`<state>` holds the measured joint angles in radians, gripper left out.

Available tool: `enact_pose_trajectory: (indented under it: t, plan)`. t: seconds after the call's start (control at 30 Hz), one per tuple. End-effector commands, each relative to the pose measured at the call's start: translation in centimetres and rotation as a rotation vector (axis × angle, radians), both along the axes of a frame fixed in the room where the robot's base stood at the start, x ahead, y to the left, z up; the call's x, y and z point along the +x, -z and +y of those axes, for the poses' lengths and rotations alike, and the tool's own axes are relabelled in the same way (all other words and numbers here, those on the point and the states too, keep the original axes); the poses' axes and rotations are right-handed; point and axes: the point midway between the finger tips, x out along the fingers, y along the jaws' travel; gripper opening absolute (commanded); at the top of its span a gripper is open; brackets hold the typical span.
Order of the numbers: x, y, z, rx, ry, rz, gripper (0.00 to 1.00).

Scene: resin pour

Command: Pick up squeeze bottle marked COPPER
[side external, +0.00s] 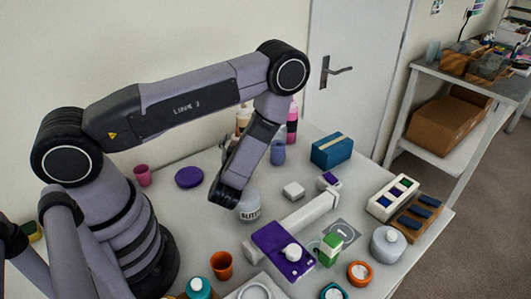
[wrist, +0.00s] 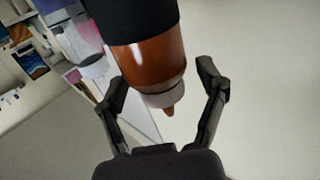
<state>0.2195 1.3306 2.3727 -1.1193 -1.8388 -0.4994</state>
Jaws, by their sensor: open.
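A copper-brown squeeze bottle (wrist: 150,58) with a black band and a pale cap and nozzle fills the top middle of the wrist view. No lettering on it is readable there. My gripper (wrist: 162,82) is open, with one finger on each side of the bottle's cap end. I cannot tell whether either finger touches it.
A pink bottle (side external: 292,122) and a blue cup (side external: 278,152) stand right of my gripper. A white jar (side external: 249,206) stands below my wrist. A purple disc (side external: 189,177) and pink cup (side external: 142,175) lie left. A blue box (side external: 332,151) stands further right.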

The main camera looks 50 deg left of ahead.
Motion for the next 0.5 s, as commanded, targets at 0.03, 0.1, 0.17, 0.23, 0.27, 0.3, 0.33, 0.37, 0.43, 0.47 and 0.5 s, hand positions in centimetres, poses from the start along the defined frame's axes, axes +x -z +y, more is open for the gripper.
enact_pose_trajectory:
  t: [0.03,0.1,0.17,0.23,0.27,0.3,0.33,0.37,0.43,0.47,0.5]
  plan:
    - [-0.01,0.00,-0.02,0.000,0.000,0.000,0.71]
    - [-0.01,0.00,-0.03,0.000,0.000,0.000,0.69]
    - [-0.02,0.00,-0.04,0.000,0.000,0.000,0.61]
    - [-0.03,0.00,-0.03,0.000,0.000,0.000,0.52]
    - [-0.03,0.00,-0.04,0.000,0.000,0.000,0.48]
    - [-0.03,0.01,-0.04,0.000,0.000,0.000,0.43]
    - [-0.03,0.01,-0.04,0.000,0.000,0.000,0.39]
    - [-0.03,0.01,-0.04,0.000,0.000,0.000,0.35]
    - [-0.04,0.01,-0.04,0.000,0.000,0.000,0.26]
    - [-0.04,0.01,-0.04,0.000,0.000,0.000,0.22]
    - [-0.05,0.01,-0.04,0.000,0.000,0.000,0.17]
